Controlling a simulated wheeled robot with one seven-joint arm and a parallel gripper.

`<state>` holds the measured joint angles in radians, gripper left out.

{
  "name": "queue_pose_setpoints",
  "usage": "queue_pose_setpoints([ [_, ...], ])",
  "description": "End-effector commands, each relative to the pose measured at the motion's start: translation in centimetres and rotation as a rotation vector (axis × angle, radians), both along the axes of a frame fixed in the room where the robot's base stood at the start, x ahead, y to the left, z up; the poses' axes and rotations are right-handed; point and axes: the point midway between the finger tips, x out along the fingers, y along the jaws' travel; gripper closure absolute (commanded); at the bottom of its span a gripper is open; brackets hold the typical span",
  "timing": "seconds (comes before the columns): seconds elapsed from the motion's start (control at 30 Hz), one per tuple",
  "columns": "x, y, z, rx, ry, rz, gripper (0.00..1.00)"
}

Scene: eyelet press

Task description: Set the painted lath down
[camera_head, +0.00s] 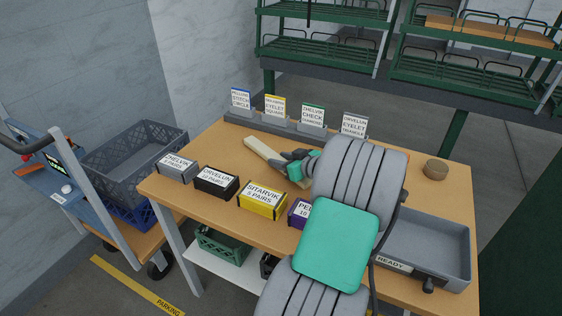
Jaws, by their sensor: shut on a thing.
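The painted lath (262,152) is a pale cream strip over the middle of the wooden table (211,149). It runs slanting from upper left to lower right, and its near end is partly hidden by my arm. My gripper (291,163) is shut on the lath towards its right part. I cannot tell whether the lath touches the table top or is held a little above it. My arm's grey and green links cover the right middle of the table.
Boxes labelled Zhelvik (176,168), Orvelun (216,182) and Sitarvik (263,203) line the front edge; a purple box (298,213) is partly hidden. Sign cards (275,107) stand in holders behind. A grey READY tray (448,227) and round brown object (435,169) are right.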

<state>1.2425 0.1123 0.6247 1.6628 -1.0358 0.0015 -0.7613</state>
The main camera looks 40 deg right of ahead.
Motion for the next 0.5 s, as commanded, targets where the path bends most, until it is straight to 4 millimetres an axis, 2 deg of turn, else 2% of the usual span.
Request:
queue_pose_setpoints([
  [0.03,-0.1,0.1,-0.9,0.007,0.006,-0.002,1.0],
  [0.23,-0.2,0.2,-1.6,0.012,0.01,-0.003,1.0],
  [0.27,-0.2,0.2,-1.7,0.014,0.012,-0.004,0.63],
  [0.5,-0.3,0.3,-2.1,0.019,0.016,-0.003,0.44],
])
